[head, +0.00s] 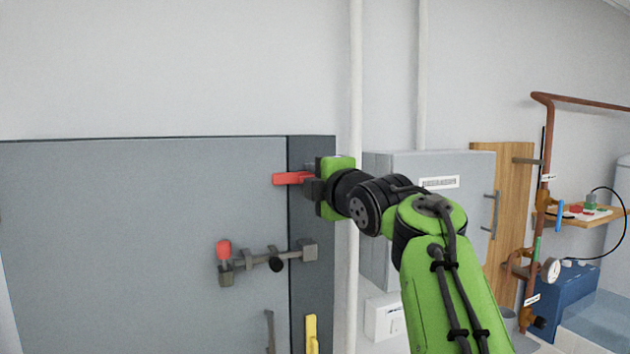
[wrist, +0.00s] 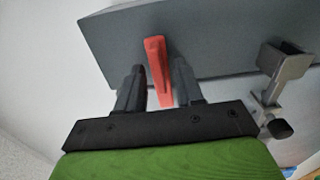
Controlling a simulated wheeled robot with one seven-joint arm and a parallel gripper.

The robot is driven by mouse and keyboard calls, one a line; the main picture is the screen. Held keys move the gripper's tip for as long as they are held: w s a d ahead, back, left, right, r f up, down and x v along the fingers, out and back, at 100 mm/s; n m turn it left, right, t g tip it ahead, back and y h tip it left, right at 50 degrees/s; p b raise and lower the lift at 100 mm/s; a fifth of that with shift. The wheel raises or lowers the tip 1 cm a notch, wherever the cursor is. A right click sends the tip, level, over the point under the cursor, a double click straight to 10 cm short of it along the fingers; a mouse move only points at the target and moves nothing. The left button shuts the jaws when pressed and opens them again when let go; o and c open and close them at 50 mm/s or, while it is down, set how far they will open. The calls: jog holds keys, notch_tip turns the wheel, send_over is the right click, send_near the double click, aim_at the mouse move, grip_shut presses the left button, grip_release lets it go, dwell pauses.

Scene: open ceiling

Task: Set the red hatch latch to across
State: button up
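The red hatch latch (head: 290,178) is a flat red bar near the top right of the grey hatch. In the head view it lies about level, its free end pointing left over the hatch face and its right end hidden by my gripper. My gripper (head: 312,184) is at the latch's right end, coming from the right. In the wrist view the red latch (wrist: 157,68) stands between the two dark fingers of my gripper (wrist: 160,82). The fingers are apart, with narrow gaps visible beside the latch; contact is not clear.
Below is a grey sliding bolt (head: 262,260) with a red-tipped end, also in the wrist view (wrist: 285,80). A yellow handle (head: 311,333) is lower on the dark frame strip. A grey cabinet (head: 440,165) and a white pipe (head: 354,80) are right of the hatch.

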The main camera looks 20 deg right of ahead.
jog(key=s+b, duration=0.2)
jog(key=s, duration=1.3)
jog(key=shift+s+b, duration=0.35)
jog(key=shift+s, duration=0.05)
jog(key=s+a+f+m+g, duration=0.25)
jog(key=a+f+m, duration=0.2)
jog(key=f, duration=0.45)
jog(key=s+a+f+m+g, duration=0.25)
jog(key=f+m, duration=0.35)
jog(key=f, duration=0.3)
jog(key=s+a+f+m+g, duration=0.1)
jog(key=s+f+m+g, duration=0.2)
jog(key=s+f, duration=0.3)
jog(key=s+a+f+m+g+p, duration=0.1)
jog(key=s+f+m+g, duration=0.3)
jog(key=f, duration=0.9)
jog(key=shift+s+a+f+m, duration=0.35)
jog(key=shift+s+a, duration=0.15)
jog(key=shift+s, duration=0.7)
